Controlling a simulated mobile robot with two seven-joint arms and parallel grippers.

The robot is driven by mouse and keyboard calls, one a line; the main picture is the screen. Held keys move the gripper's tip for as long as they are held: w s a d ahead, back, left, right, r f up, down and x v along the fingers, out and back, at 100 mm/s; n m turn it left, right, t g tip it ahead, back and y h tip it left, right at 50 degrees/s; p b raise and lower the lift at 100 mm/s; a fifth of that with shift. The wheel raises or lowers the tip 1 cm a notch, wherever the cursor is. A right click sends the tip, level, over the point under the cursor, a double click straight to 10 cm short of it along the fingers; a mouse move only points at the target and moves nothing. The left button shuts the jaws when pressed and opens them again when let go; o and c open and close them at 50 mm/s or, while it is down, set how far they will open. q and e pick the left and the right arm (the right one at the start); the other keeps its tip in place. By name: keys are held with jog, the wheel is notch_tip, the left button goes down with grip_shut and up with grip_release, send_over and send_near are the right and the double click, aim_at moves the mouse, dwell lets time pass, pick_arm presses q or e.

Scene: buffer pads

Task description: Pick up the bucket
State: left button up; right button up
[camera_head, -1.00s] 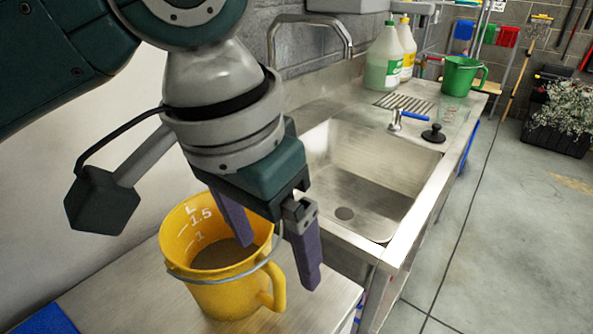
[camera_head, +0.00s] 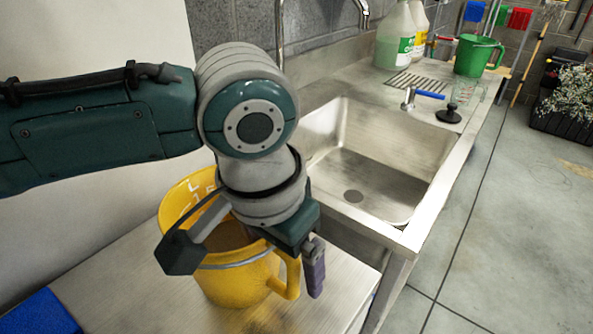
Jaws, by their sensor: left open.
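The yellow bucket (camera_head: 235,284) stands upright on the metal table at the lower middle, with a side handle (camera_head: 287,275) on its right and a wire bail across its front. My left gripper (camera_head: 306,272) is open and low at the bucket's right side. One purple finger shows just right of the side handle; the other finger is hidden behind my wrist and the bucket. I cannot tell whether the fingers touch the handle. My left wrist hides part of the bucket's rim and inside. My right gripper is not in view.
A metal sink (camera_head: 375,165) lies just behind and right of the bucket. A green jug (camera_head: 474,56), a black plunger (camera_head: 449,114) and a large bottle (camera_head: 393,40) stand beyond it. A blue item (camera_head: 40,313) is at the lower left. The table right of the bucket is narrow.

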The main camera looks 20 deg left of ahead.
pick_arm(q)
grip_shut()
dwell(0.8)
jog(key=shift+r, duration=0.1)
